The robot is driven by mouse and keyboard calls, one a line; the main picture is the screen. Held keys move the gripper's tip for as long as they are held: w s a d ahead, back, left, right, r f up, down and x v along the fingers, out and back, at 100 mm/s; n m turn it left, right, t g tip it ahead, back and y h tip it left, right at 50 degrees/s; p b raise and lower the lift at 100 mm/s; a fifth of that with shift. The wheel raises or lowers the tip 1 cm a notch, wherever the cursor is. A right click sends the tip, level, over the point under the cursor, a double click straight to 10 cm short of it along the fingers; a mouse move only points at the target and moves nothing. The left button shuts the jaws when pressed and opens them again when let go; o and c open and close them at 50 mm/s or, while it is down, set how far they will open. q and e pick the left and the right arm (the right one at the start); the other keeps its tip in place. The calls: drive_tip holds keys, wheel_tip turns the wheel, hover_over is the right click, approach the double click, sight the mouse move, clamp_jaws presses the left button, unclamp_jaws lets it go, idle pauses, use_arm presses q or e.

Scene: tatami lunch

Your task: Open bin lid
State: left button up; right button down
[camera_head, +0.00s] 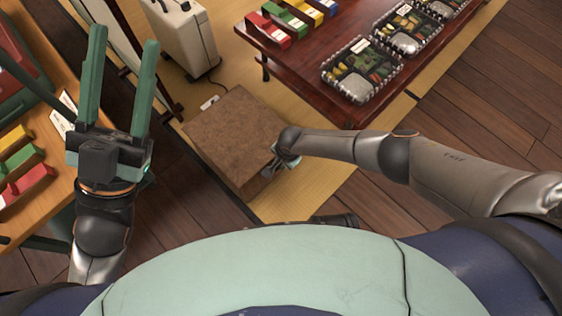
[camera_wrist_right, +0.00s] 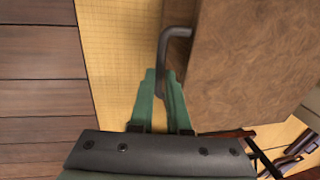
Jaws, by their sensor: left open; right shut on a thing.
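The bin (camera_head: 232,130) is a brown wooden box on the tatami in the middle of the head view, and its flat brown top looks closed. In the right wrist view, the brown wood (camera_wrist_right: 250,60) fills the upper right. A dark bent handle (camera_wrist_right: 176,32) sticks out from its edge. My right gripper (camera_head: 278,163) is at the bin's right side, and its green fingers (camera_wrist_right: 161,78) are shut on the handle. My left gripper (camera_head: 124,40) is open and empty, fingers pointing up, left of the bin and apart from it.
A dark red table (camera_head: 316,62) with food trays (camera_head: 362,68) and coloured boxes (camera_head: 290,18) stands behind and right of the bin. A white case (camera_head: 180,38) stands behind it. A wooden shelf (camera_head: 52,200) with coloured items lies at the left, close to my left arm.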

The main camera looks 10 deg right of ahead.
idle(0.9)
use_arm(q)
wheel_tip(320, 180, up, 8)
drive_tip(key=p, duration=0.7)
drive_tip(key=shift+s+a+r+m+t+p, duration=0.25)
drive_tip(key=shift+s+a+m+t+p, duration=0.1)
drive_tip(key=shift+a+p, duration=0.1)
use_arm(e)
drive_tip(key=w+a+r, duration=0.2)
drive_tip(key=w+r, duration=0.1)
drive_tip(key=r, duration=0.7)
drive_tip(key=w+a+r, duration=0.3)
drive_tip(key=w+r, duration=0.1)
drive_tip(key=r, duration=0.6)
drive_tip(key=c, duration=0.9)
unclamp_jaws()
drive_tip(key=shift+a, duration=0.1)
use_arm(q)
drive_tip(key=shift+w, duration=0.15)
